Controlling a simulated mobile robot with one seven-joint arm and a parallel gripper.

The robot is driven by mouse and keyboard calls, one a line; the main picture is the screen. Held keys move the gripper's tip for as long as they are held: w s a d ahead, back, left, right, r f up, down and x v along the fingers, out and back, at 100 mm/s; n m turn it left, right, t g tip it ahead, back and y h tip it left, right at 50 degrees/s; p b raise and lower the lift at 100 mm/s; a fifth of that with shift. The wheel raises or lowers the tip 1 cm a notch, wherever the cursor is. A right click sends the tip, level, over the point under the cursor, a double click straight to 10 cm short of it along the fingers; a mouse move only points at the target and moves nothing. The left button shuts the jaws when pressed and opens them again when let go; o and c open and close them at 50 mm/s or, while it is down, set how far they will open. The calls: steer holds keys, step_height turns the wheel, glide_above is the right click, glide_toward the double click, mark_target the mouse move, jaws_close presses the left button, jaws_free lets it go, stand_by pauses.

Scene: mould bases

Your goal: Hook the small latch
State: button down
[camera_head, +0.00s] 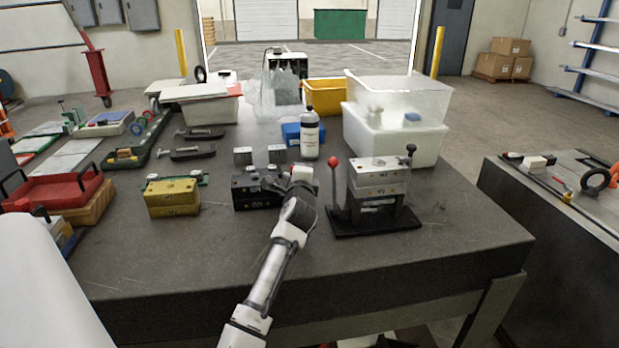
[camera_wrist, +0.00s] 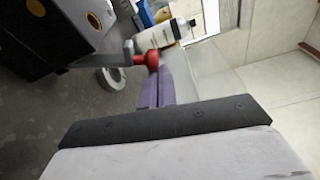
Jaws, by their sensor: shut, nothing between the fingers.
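In the wrist view my gripper (camera_wrist: 155,78) is shut, with its purplish fingers together and nothing between them. A red knob on a grey rod (camera_wrist: 152,58) is right at the fingertips; I cannot tell whether they touch. The rod runs left to a dark block with orange round spots (camera_wrist: 45,35). In the head view my gripper end (camera_head: 302,175) is between the black mould base (camera_head: 245,190) and a grey mould block on a black stand (camera_head: 378,180). A red-knobbed lever (camera_head: 333,162) stands left of that block. I cannot make out the small latch for sure.
A bottle (camera_head: 309,135) stands behind my gripper and also shows in the wrist view (camera_wrist: 165,36). A yellow mould block (camera_head: 173,197) is to the left. A white bin (camera_head: 395,135) is at the back right. The table's front strip is clear.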

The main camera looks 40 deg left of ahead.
steer(key=shift+s+a+r+n+t+y+b, duration=0.15)
steer(key=shift+s+a+r+n+b, duration=0.2)
steer(key=shift+s+a+n, duration=0.4)
steer(key=shift+s+a+r+n+t+y+b, duration=0.15)
steer(key=shift+s+a+r+n+b, duration=0.2)
steer(key=shift+s+a+n, duration=0.35)
steer(key=shift+d, duration=0.1)
steer(key=shift+s+d, duration=0.1)
